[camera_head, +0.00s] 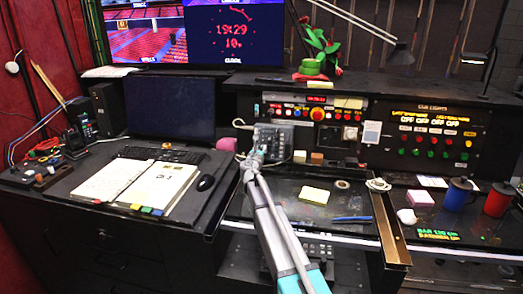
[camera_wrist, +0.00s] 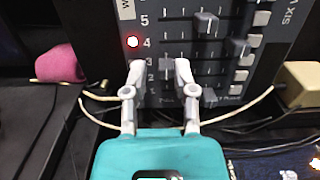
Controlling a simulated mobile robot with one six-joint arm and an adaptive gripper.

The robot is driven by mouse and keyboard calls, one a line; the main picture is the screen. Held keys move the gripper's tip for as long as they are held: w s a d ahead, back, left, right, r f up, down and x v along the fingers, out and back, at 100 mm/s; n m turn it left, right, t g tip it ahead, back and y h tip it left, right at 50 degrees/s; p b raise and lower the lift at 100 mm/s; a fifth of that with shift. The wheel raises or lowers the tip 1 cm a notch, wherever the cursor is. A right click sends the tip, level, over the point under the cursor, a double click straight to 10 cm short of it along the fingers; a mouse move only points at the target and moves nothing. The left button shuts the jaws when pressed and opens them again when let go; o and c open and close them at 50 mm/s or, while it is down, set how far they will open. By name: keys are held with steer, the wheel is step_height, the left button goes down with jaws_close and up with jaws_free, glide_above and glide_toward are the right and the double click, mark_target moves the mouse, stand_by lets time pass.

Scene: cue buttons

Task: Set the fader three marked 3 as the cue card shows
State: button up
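The fader panel (camera_wrist: 222,70) fills the upper wrist view, with level slots and the numbers 5 and 4 readable at left. The right fingertip is close to the knob, with a wider gap at left; contact cannot be told. In the head view my gripper (camera_head: 255,150) reaches the small panel at the desk's back. I cannot identify the cue card for certain.
Other fader knobs stand close by: one (camera_wrist: 206,22) in row 5, one (camera_wrist: 238,47) in row 4 and one (camera_wrist: 210,97) lower down. A red-ringed lamp (camera_wrist: 132,42) glows beside 4. Pale cables (camera_wrist: 95,110) run below the panel. A pink object (camera_wrist: 60,65) lies left.

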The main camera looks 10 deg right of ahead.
steer(key=shift+o, duration=0.7)
steer(key=shift+s, duration=0.15)
steer(key=v, duration=1.1)
steer(key=shift+s, duration=0.35)
steer(key=shift+a, duration=0.2)
steer(key=shift+s, duration=0.1)
